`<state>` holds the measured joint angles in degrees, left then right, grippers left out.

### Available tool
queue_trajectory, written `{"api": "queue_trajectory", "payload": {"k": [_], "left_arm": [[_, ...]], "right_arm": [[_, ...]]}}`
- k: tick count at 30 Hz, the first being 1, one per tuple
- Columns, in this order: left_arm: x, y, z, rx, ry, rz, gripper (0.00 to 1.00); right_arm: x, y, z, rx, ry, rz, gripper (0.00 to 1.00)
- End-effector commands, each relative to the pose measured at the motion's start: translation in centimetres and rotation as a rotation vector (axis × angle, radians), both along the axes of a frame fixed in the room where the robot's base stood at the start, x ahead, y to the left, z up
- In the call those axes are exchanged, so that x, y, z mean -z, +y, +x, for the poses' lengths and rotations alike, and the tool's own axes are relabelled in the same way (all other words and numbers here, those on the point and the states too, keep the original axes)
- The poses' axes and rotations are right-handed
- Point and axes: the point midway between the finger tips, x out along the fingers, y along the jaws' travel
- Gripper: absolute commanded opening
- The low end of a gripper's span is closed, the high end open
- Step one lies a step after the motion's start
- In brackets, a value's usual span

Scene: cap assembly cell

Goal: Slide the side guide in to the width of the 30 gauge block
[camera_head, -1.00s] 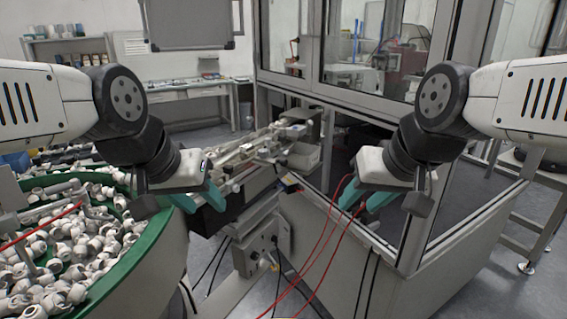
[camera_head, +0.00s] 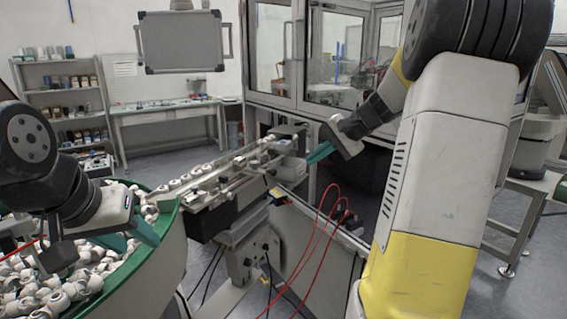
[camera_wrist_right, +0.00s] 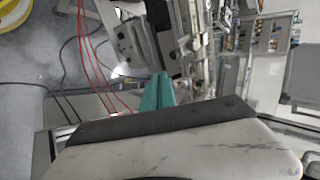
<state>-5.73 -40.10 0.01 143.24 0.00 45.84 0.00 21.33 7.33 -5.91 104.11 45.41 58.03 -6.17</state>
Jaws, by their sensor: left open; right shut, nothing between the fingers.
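A feed track (camera_head: 215,183) with rails along it carries several white caps in a row. I cannot clearly pick out the side guide among its rails and brackets, and I cannot make out the 30 gauge block. My left gripper (camera_head: 131,237) is open and empty over the green bowl's rim.
A green-rimmed bowl (camera_head: 165,222) full of white caps stands at the left. Red cables (camera_head: 322,225) loop in front of the track's right end. A glazed machine enclosure (camera_head: 335,60) stands behind. A hanging panel (camera_head: 183,42) is at the back left.

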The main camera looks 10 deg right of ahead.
Motion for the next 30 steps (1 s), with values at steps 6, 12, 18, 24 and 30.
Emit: {"api": "queue_trajectory", "payload": {"k": [6, 12, 18, 24, 30], "left_arm": [[0.0, 0.0, 0.0, 0.000, 0.000, 0.000, 0.43], [0.0, 0.0, 0.0, 0.000, 0.000, 0.000, 0.43], [0.0, 0.0, 0.0, 0.000, 0.000, 0.000, 0.43], [0.0, 0.0, 0.0, 0.000, 0.000, 0.000, 0.43], [0.0, 0.0, 0.0, 0.000, 0.000, 0.000, 0.43]], "right_arm": [[3.1, 2.5, 2.2, -0.004, 0.005, 0.001, 0.00], [6.0, 4.6, 4.3, -0.004, 0.004, -0.001, 0.00], [5.9, 6.7, 6.4, -0.005, 0.000, -0.001, 0.00], [5.9, 7.4, 7.2, -0.001, 0.000, -0.002, 0.00], [5.9, 7.4, 7.2, -0.001, 0.000, -0.002, 0.00]]}}
